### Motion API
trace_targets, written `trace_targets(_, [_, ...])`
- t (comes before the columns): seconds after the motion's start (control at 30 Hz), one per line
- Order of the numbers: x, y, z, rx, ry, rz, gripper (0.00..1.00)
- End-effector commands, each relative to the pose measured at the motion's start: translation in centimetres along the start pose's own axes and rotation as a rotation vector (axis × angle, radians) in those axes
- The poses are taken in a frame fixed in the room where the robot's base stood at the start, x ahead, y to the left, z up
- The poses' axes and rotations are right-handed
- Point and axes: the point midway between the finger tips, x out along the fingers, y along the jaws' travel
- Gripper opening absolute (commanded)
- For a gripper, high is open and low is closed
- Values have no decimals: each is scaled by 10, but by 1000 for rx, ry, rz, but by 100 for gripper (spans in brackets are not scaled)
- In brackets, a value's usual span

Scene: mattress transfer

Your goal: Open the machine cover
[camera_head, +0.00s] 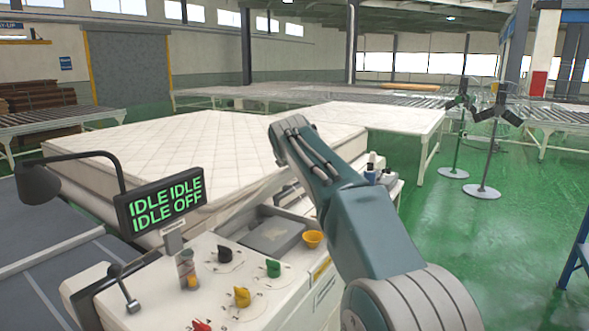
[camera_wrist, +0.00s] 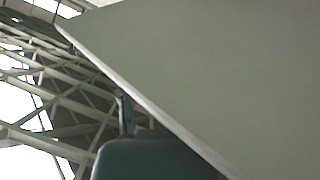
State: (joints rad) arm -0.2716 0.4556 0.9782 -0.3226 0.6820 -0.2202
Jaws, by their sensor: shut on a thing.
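The machine (camera_head: 150,300) stands in front of me, with a white control panel, knobs and a lit display (camera_head: 165,203) reading "IDLE IDLE IDLE OFF". In the wrist view a large flat grey-green panel, which looks like the machine cover (camera_wrist: 215,70), fills the upper right, its pale edge running diagonally down to the right. My gripper (camera_wrist: 125,112) shows as a dark finger and body at the bottom, at the panel's edge, and is shut on it. The grip itself is mostly hidden. In the head view my arm hides the gripper, and I cannot make out the cover there.
A quilted white mattress (camera_head: 205,150) lies behind the control panel. A black lamp (camera_head: 38,183) stands at the left. Two stands (camera_head: 487,150) are at the right.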

Motion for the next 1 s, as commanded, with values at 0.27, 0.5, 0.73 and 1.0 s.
trace_targets(0.27, [-2,2,-11,-41,-39,1,0])
trace_targets(0.5, [-4,2,-14,-52,-51,0,0])
trace_targets(0.73, [-5,2,-14,-53,-52,0,0])
trace_targets(1.0, [-5,2,-14,-52,-51,0,79])
